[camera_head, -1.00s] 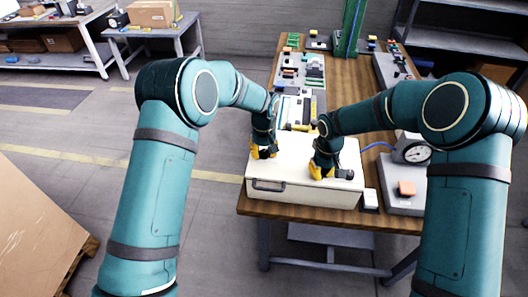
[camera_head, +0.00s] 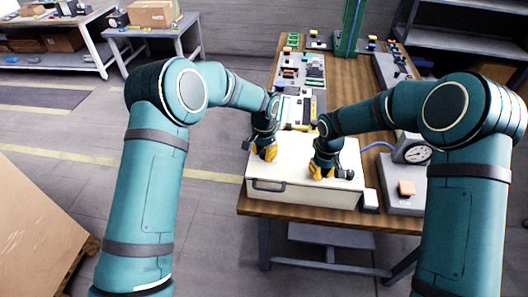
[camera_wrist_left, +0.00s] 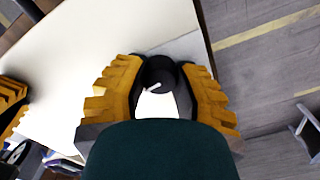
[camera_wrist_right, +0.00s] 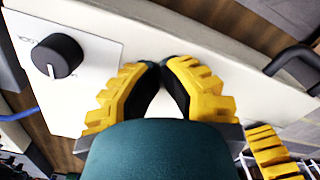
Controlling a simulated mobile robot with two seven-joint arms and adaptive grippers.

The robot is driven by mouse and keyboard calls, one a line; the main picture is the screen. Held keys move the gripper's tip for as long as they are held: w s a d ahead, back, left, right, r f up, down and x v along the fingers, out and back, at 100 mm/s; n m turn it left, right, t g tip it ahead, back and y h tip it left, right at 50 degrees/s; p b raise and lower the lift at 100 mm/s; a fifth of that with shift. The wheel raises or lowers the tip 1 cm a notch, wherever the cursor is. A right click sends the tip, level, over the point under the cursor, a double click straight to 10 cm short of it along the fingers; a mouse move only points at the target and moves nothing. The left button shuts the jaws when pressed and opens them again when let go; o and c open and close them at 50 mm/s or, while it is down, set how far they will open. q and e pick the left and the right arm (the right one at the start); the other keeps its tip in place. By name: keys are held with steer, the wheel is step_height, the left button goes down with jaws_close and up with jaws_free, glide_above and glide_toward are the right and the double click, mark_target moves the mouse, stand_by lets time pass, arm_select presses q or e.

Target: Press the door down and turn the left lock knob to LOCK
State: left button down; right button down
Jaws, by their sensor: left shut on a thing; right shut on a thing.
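The door (camera_head: 312,150) is the cream lid of a low box, lying flat with no clear gap. The left lock knob (camera_wrist_left: 161,72) is black with a white pointer and sits on a grey plate. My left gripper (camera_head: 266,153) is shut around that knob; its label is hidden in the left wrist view. My right gripper (camera_head: 321,172) stands on the door's front part with its fingertips together, and I see nothing between them. The right lock knob (camera_wrist_right: 57,56) is beside it, black with a white pointer, on a white labelled plate.
A dark handle (camera_head: 268,186) is on the box's front face and also shows in the right wrist view (camera_wrist_right: 296,68). Parts trays fill the bench behind.

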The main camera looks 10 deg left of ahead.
mark_target(264, 152)
arm_select(q)
steer(key=shift+f+m, duration=0.1)
steer(key=shift+m, duration=1)
steer(key=c, duration=0.6)
jaws_free()
step_height(264, 152, up, 12)
steer(key=shift+r, duration=0.1)
